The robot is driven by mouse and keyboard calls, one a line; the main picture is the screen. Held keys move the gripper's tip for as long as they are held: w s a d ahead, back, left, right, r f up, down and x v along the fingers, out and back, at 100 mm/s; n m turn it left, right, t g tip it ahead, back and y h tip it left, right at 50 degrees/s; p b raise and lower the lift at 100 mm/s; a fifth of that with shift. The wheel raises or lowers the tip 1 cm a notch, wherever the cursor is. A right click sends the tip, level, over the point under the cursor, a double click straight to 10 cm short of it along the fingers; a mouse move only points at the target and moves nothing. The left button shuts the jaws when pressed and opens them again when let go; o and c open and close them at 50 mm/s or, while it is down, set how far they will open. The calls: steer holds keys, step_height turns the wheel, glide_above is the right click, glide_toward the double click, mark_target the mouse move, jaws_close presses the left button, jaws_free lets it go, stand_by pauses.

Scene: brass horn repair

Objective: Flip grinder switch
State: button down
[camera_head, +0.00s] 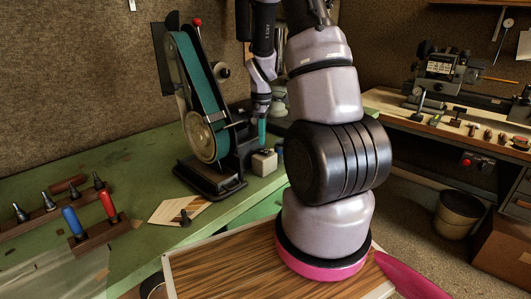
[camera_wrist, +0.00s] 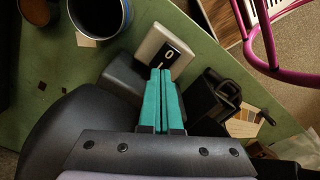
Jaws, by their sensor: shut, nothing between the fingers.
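The belt grinder (camera_head: 203,95), with a green belt and a round wheel, stands on the green bench. Its switch is a pale box (camera_head: 264,162) beside the grinder's base. In the wrist view the switch box (camera_wrist: 153,42) carries a black rocker (camera_wrist: 170,54) with white O and I marks. My gripper (camera_head: 262,142) points down just above the box. In the wrist view my gripper's teal fingers (camera_wrist: 161,74) are together and empty, with their tips at the rocker's lower end, covering part of it. I cannot tell whether they touch it.
The grinder's black base (camera_wrist: 213,98) lies close to the right of my fingers in the wrist view. A round container (camera_wrist: 99,34) stands on the other side.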

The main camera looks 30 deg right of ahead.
mark_target(262, 151)
steer(key=shift+r, duration=2.15)
